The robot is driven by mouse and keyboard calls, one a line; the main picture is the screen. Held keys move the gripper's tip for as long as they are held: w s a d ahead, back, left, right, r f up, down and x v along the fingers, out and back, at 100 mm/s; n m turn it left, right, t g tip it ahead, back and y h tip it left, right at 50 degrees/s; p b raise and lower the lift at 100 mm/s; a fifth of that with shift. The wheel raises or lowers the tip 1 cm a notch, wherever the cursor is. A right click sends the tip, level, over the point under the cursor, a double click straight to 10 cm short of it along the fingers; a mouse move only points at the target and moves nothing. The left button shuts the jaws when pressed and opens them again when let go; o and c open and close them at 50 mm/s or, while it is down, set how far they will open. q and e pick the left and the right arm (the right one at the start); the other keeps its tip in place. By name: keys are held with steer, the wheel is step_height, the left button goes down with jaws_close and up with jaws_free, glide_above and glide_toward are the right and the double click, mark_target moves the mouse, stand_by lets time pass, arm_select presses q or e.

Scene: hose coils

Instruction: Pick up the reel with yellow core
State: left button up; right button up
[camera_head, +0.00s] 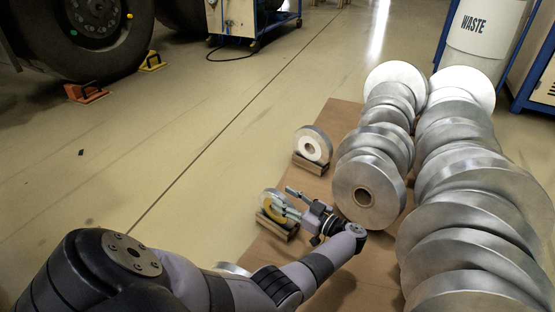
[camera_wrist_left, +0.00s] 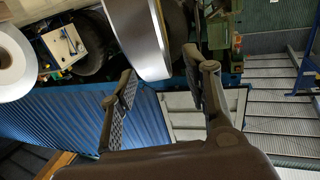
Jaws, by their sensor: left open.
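The reel with the yellow core (camera_head: 268,212) stands upright on a small wooden stand (camera_head: 277,226) near the left edge of the brown board. My left gripper (camera_head: 284,201) is open at the right side of this reel and partly covers it. In the left wrist view a silver reel rim (camera_wrist_left: 140,35) rises ahead, between the two spread fingers of the left gripper (camera_wrist_left: 165,88). I cannot tell whether the fingers touch it. My right gripper is not in view.
A reel with a white face (camera_head: 313,146) stands on another wooden stand behind. Two long rows of large silver reels (camera_head: 369,190) fill the right side. A waste bin (camera_head: 487,28) is at the back right.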

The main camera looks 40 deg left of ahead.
mark_target(280, 195)
arm_select(q)
steer(key=a+b, duration=0.1)
steer(key=a, duration=0.2)
steer(key=shift+s+a, duration=0.2)
steer(key=shift+c, duration=0.4)
jaws_close()
stand_by(0.4)
steer(key=shift+r, duration=0.1)
